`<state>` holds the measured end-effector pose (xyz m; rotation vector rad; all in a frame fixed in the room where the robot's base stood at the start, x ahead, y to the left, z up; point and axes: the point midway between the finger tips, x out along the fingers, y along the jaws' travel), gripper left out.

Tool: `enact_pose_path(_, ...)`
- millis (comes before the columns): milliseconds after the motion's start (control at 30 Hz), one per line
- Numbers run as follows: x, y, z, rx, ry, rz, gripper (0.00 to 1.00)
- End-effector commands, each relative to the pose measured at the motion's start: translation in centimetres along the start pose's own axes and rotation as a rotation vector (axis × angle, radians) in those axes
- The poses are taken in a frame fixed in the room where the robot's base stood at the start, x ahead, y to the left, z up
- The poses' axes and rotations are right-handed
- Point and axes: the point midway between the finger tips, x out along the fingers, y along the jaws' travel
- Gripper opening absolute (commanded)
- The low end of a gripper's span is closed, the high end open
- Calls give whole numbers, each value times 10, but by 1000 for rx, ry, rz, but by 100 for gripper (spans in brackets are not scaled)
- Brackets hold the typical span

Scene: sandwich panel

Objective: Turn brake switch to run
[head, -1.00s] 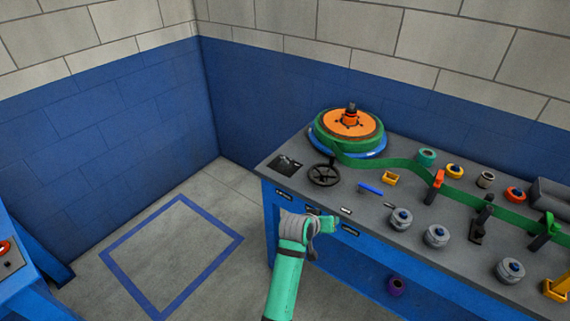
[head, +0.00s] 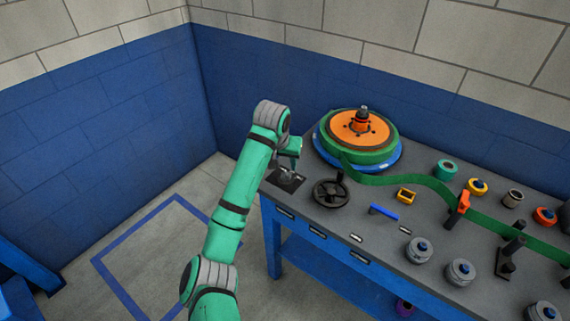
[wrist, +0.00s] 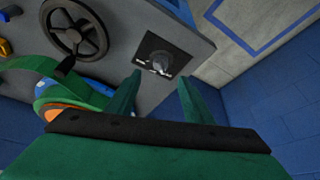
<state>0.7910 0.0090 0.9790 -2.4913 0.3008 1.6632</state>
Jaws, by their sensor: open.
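The brake switch is a small grey knob (wrist: 160,62) on a square black plate (wrist: 169,47) at the corner of the grey bench top. The plate (head: 283,184) also shows in the head view, partly covered by my gripper. Pale marks sit beside the knob, too small to read. My gripper (wrist: 160,77) is open, its two green fingers apart with nothing between them. In the wrist view the knob appears between and just beyond the fingertips. I cannot tell whether they touch it. In the head view my gripper (head: 289,168) is above the plate.
A black handwheel (head: 331,193) stands just right of the plate. Behind is an orange and green reel (head: 359,132) on a blue disc, its green strap (head: 410,181) running right. Blue walls (head: 140,130) lie behind and left. Floor left of the bench is clear.

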Motion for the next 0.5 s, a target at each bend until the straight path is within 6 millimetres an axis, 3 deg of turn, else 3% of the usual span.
enact_pose_path(167,12,-4,1,-4,-6,-4,47)
enact_pose_path(500,70,-8,2,-8,-5,-5,47)
